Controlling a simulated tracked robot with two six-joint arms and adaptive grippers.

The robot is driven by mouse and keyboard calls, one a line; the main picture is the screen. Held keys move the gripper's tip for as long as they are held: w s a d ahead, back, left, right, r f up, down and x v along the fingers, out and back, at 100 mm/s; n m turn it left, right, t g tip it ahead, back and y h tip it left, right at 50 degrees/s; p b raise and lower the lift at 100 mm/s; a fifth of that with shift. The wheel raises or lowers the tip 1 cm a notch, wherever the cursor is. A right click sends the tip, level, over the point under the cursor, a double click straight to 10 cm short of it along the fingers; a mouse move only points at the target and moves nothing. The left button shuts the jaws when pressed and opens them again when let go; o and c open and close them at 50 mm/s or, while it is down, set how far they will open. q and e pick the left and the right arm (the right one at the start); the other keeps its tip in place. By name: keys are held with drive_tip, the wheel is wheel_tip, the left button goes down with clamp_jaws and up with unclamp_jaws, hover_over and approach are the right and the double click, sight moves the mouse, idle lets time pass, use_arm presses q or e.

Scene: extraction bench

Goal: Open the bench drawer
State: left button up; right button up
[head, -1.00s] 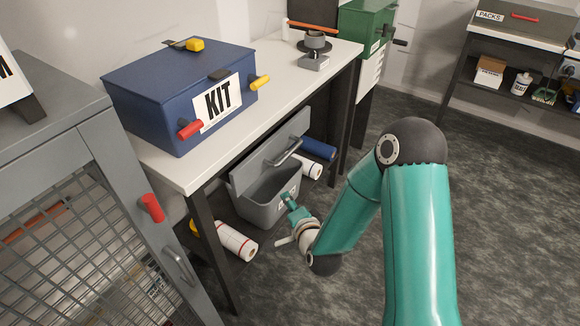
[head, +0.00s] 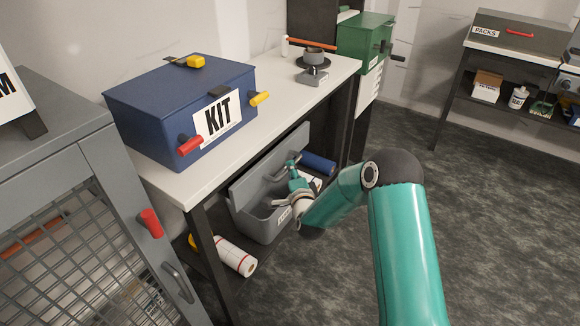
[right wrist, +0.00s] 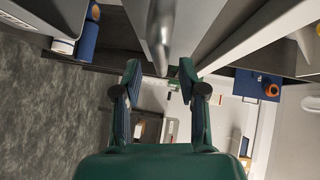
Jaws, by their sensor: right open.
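The bench drawer has a grey front (head: 240,188) under the white benchtop, and I see no clear gap showing it pulled out. Its bar handle (head: 271,172) is partly hidden by my right gripper (head: 290,170). In the right wrist view the handle (right wrist: 160,35) is a grey bar that comes down from the top edge, between the lines of the two fingers. My right gripper (right wrist: 158,72) is open and empty there, one fingertip to each side. I cannot tell whether it touches the handle. My left gripper is not in view.
Paper rolls (head: 236,256) and a blue roll (head: 319,162) lie under the bench. A blue kit box (head: 150,110) stands on the benchtop (head: 290,95). A mesh cabinet (head: 90,160) stands at the left.

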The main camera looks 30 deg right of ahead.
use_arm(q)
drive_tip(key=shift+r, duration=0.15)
use_arm(e)
drive_tip(key=shift+x, duration=1.6)
clamp_jaws()
